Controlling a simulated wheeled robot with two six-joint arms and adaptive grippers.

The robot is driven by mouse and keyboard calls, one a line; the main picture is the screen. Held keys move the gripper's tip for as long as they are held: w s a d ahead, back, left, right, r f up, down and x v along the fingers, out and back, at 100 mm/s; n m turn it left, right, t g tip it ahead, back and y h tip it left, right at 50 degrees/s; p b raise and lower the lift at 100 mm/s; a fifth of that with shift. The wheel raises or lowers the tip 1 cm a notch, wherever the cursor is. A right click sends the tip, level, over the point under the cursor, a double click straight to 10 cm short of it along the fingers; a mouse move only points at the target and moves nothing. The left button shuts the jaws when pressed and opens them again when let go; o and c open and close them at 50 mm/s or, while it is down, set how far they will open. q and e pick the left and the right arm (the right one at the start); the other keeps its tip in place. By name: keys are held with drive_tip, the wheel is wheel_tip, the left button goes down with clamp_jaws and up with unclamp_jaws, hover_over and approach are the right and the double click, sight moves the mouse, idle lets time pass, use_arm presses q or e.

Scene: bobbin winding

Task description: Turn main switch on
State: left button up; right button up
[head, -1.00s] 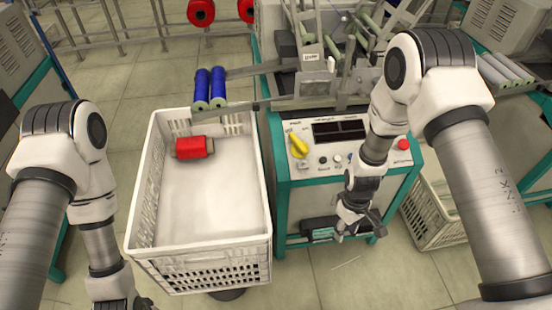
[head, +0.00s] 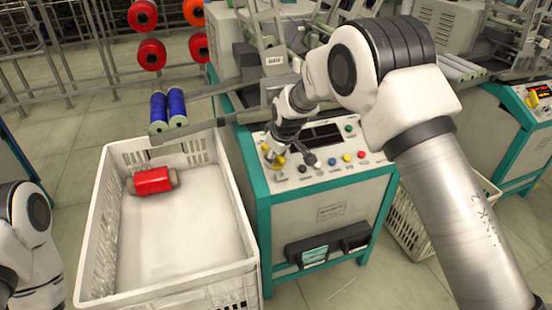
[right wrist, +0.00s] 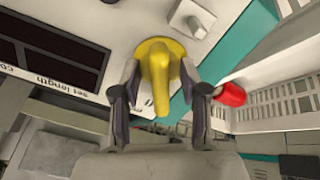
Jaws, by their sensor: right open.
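The main switch is a yellow rotary knob (head: 270,154) on the left part of the machine's light control panel (head: 328,170). In the right wrist view the yellow knob (right wrist: 157,70) stands between the two fingers of my right gripper (right wrist: 158,82). My right gripper (head: 286,158) is open, with one finger on each side of the knob's handle. I cannot tell whether the fingers touch it. In the head view the gripper partly covers the knob. My left gripper is out of view; only part of its arm shows at the left edge.
A white crate (head: 88,235) with a red bobbin (head: 152,181) stands left of the machine. Blue bobbins (head: 177,107) sit on a rail above it. Small coloured buttons (head: 347,157) lie right of the knob.

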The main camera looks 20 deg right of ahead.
clamp_jaws()
drive_tip(key=shift+r+m+p, duration=0.1)
drive_tip(key=shift+m+p, duration=0.3)
drive_tip(key=shift+p, duration=0.3)
drive_tip(key=m+p, duration=0.4)
drive_tip(key=p, duration=0.1)
drive_tip(key=shift+r+m, duration=0.1)
drive_tip(key=shift+m, duration=0.2)
drive_tip(key=m+p, duration=0.2)
drive_tip(key=m, duration=0.1)
drive_tip(key=shift+p, duration=0.35)
drive_tip(key=shift+d+f+m+p, duration=0.15)
drive_tip(key=shift+m+p, duration=0.1)
drive_tip(key=shift+m, duration=0.65)
drive_tip(key=shift+a+f+m+p, duration=0.1)
drive_tip(key=shift+m+p, duration=0.15)
drive_tip(key=shift+m, duration=0.65)
